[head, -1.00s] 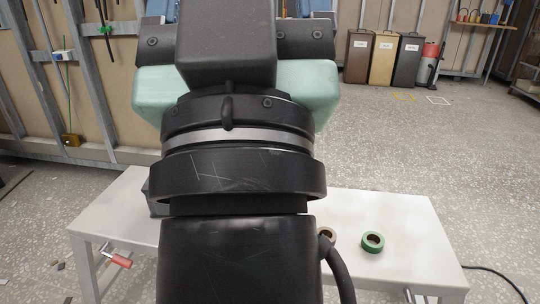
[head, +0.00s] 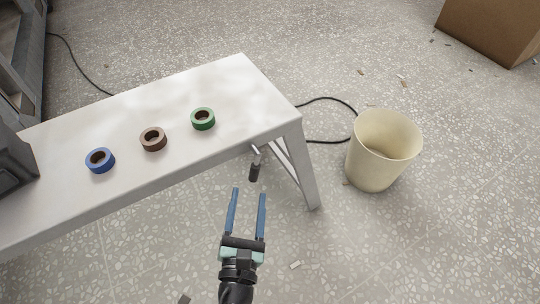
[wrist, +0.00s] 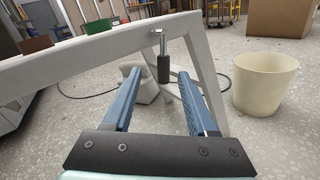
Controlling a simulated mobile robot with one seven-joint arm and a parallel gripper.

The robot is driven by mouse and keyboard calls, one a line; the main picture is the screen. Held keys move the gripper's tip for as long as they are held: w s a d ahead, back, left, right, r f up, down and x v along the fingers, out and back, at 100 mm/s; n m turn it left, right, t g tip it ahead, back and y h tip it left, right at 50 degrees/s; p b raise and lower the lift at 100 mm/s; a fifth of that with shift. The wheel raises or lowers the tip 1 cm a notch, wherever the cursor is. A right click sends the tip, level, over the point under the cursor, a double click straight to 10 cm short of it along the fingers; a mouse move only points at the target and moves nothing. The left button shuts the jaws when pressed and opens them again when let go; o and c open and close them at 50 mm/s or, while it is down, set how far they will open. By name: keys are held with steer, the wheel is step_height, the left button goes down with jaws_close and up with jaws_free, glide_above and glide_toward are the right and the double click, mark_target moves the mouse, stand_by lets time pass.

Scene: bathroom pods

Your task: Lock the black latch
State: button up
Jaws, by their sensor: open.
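The black latch (head: 255,172) is a dark handle on a short metal arm, hanging down at the front edge of the white table near its right leg. In the wrist view the latch (wrist: 163,66) hangs below the table rail, seen between and beyond my fingers. My gripper (head: 248,192) is open and empty, its two blue fingers pointing at the latch from in front and below. In the wrist view the fingers (wrist: 152,84) stand apart on either side of it. I cannot tell how far the fingertips are from the handle.
Blue (head: 100,160), brown (head: 153,139) and green (head: 203,119) tape rolls lie on the white table (head: 240,85). A cream bin (head: 383,150) stands right of the table leg (head: 305,170). A black cable lies on the floor behind. A cardboard box (head: 495,28) is at the far right.

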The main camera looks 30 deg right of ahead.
mark_target(255, 162)
steer(key=shift+n, duration=0.7)
steer(key=b+x, duration=0.1)
steer(key=x, duration=0.3)
steer(key=f+b+x, duration=0.1)
steer(key=x, duration=0.3)
steer(key=f+b+x, duration=0.1)
steer(key=x, duration=0.3)
steer(key=shift+d, duration=0.1)
jaws_close()
stand_by(0.6)
